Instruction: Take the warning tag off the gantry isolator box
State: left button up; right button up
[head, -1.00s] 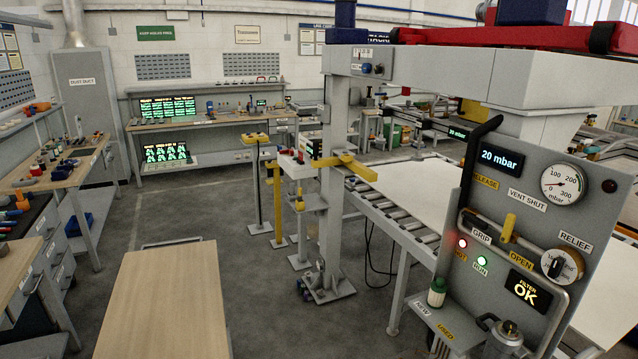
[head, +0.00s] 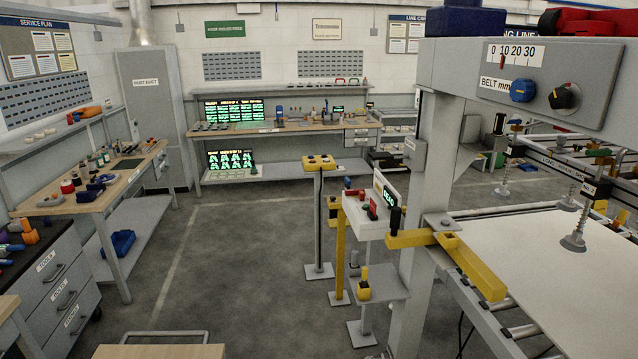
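A white box (head: 366,221) stands on a post beside the gantry's grey upright, right of centre. It carries red parts and a small dark display (head: 384,190) with green text. It may be the isolator box; I cannot tell for sure. I cannot make out a warning tag on it. The gantry (head: 430,150) has a yellow bar (head: 470,268) fixed across its upright, close to the white box. Neither of my grippers is in the head view.
A yellow-topped post (head: 319,200) stands left of the white box. A small grey shelf (head: 385,289) with a yellow item sits below it. A wooden top (head: 160,351) is at the bottom edge. A drawer cabinet (head: 55,290) is at left. The middle floor is open.

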aim_at(372, 213)
jog(key=i+u, duration=0.1)
jog(key=i, duration=1.2)
jog(key=i+l+u, duration=0.1)
jog(key=i, duration=1.25)
jog(key=i+j, duration=0.2)
jog(key=i, duration=0.5)
jog(key=i+j+u, duration=0.1)
jog(key=i, duration=0.6)
jog(key=i+j, duration=0.25)
jog(key=i, duration=0.4)
jog(key=z, duration=1.95)
jog(key=j, duration=0.1)
